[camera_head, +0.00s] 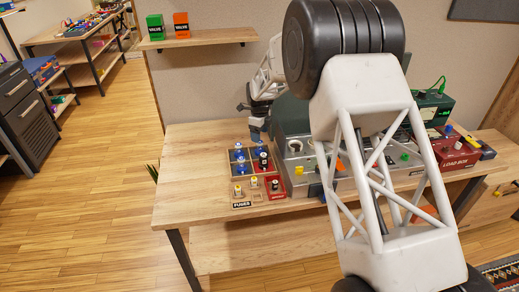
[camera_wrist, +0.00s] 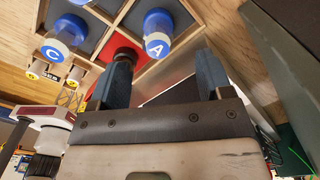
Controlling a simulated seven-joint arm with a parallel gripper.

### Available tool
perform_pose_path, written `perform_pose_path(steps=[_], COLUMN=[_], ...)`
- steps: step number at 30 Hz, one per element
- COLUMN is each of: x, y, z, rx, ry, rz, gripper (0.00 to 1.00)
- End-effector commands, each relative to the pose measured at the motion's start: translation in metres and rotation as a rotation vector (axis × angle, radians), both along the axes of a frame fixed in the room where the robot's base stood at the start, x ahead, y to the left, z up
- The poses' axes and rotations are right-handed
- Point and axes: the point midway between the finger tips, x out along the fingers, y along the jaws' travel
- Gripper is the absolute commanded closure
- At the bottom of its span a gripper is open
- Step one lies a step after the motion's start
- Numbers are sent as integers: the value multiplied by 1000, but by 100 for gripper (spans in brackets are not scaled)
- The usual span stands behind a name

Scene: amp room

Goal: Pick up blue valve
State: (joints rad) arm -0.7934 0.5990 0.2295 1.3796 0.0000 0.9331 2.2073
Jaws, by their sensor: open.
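Several clear valves with blue caps stand in a wooden tray with dark compartments (camera_head: 231,157) on the table. One (camera_head: 239,156) stands at the left of the tray in the head view. In the wrist view, a blue valve marked A (camera_wrist: 158,33) is just beyond the gap between my fingers, and a blue valve marked C (camera_wrist: 64,38) is further left. My gripper (camera_head: 256,134) is above the tray's far edge. It is open and empty, and its two fingers show in the wrist view (camera_wrist: 163,75). Neither finger visibly touches a valve.
Fuses (camera_head: 254,182) and a red section (camera_head: 275,190) adjoin the tray's front. A grey device with knobs (camera_head: 298,165) stands close to the right. A red load box (camera_head: 455,158) is further right. Green (camera_head: 155,27) and orange (camera_head: 181,25) valve boxes sit on the shelf. The table's left end is clear.

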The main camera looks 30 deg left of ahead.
Motion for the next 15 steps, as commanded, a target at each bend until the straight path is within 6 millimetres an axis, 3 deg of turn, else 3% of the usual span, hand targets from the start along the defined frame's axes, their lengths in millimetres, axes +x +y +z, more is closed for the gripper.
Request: perform_pose_path(steps=[6,15], x=[0,0], y=[0,0], z=[-17,-20], rx=[0,0], ry=[1,0], rz=[0,1], gripper=[28,28])
